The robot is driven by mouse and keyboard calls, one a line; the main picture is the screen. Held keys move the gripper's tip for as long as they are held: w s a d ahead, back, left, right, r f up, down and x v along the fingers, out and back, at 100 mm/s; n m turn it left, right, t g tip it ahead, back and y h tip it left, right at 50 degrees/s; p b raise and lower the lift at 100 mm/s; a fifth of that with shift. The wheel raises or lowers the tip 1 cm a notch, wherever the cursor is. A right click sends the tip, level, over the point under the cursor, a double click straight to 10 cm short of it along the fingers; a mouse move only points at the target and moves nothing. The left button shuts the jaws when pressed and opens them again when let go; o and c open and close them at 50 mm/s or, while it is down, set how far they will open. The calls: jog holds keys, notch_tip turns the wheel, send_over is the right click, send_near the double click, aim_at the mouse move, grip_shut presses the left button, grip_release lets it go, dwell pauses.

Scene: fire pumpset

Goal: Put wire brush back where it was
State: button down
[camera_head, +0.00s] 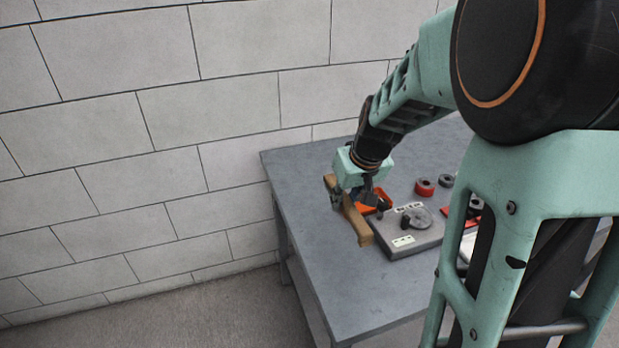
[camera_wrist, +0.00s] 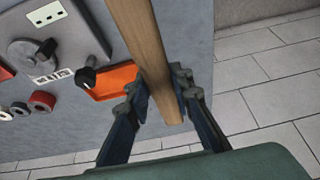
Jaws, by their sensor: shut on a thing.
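The wire brush (camera_head: 357,222) shows as a long wooden bar. My gripper (camera_head: 360,196) is shut on it above the left part of the grey table (camera_head: 330,285). In the wrist view, the bar (camera_wrist: 140,35) runs between the two fingers of my gripper (camera_wrist: 163,90), which press on its sides. The bristles are not clearly seen. An orange tray or patch (camera_wrist: 113,82) lies beside the brush, partly covered by my left finger. I cannot tell how high the brush is above the table.
A grey plate (camera_head: 425,238) with a round disc and dark knob lies right of the brush. A red ring (camera_head: 425,187) and a dark ring (camera_head: 446,181) lie farther back. The table's left and front areas are clear. A block wall (camera_head: 180,120) stands behind.

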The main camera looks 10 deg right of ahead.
send_near(322, 215)
jog(key=shift+w+a+f, duration=0.15)
jog(key=shift+w+f, duration=0.3)
jog(key=shift+w+a+f, duration=0.15)
jog(key=shift+w+f, duration=0.25)
jog(key=shift+w+a+f, duration=0.1)
jog(key=shift+w+f, duration=0.15)
jog(key=shift+f, duration=1.6)
jog(key=shift+f, duration=0.15)
jog(key=c, duration=1.7)
grip_release()
